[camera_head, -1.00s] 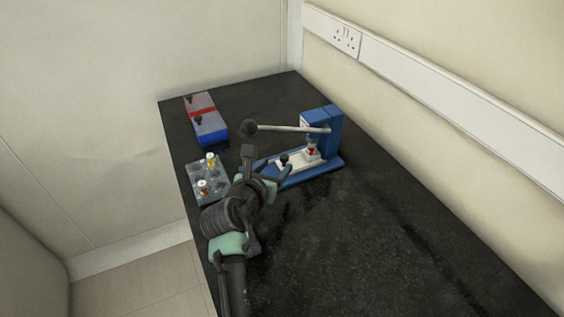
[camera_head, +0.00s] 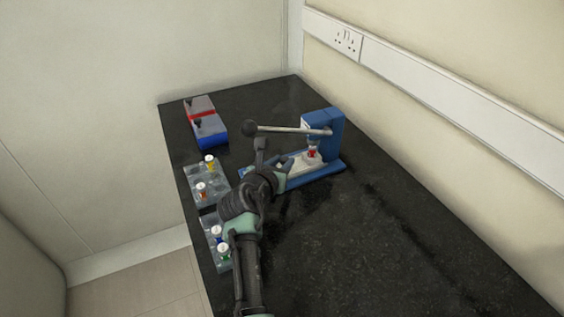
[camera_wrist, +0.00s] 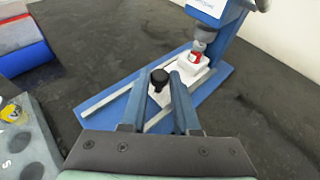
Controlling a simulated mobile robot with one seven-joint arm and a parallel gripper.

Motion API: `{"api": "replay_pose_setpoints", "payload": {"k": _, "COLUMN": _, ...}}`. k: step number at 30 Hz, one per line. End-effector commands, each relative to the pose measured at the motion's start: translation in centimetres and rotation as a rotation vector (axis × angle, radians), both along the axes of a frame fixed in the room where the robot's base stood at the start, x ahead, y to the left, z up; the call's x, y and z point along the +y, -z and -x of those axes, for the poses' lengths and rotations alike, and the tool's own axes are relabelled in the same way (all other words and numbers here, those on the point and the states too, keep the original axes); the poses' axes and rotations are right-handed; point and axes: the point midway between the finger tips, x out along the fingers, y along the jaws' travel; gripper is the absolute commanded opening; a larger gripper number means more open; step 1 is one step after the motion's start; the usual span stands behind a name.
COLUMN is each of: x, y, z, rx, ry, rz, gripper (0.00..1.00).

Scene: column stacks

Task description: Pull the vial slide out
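The vial slide (camera_head: 307,163) is a pale block on the blue base of a press (camera_head: 335,130). It also shows in the wrist view (camera_wrist: 187,72). A vial with a red label (camera_wrist: 196,58) stands upright on its far part, under the press head. A black knob (camera_wrist: 158,78) rises from the slide's near end. My gripper (camera_wrist: 160,84) is open, with one finger on each side of the knob in the wrist view. I cannot tell whether either finger touches it. In the head view my gripper (camera_head: 274,160) hides most of the knob and the slide's near end.
The press lever (camera_head: 285,129) reaches left above the slide, close to my gripper. The counter's right side is clear.

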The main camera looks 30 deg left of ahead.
Motion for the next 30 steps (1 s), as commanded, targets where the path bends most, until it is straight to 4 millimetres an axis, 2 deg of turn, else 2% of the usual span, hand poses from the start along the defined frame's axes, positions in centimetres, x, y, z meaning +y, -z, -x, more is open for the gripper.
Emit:
{"api": "replay_pose_setpoints", "payload": {"k": 1, "x": 0.0, "y": 0.01, "z": 0.01, "rx": 0.0, "ry": 0.0, "rz": 0.0, "gripper": 0.18}}
{"api": "replay_pose_setpoints", "payload": {"k": 4, "x": 0.0, "y": 0.01, "z": 0.02, "rx": 0.0, "ry": 0.0, "rz": 0.0, "gripper": 0.0}}
{"api": "replay_pose_setpoints", "payload": {"k": 30, "x": -0.02, "y": 0.05, "z": 0.01, "rx": 0.001, "ry": 0.001, "rz": 0.001, "gripper": 0.0}}
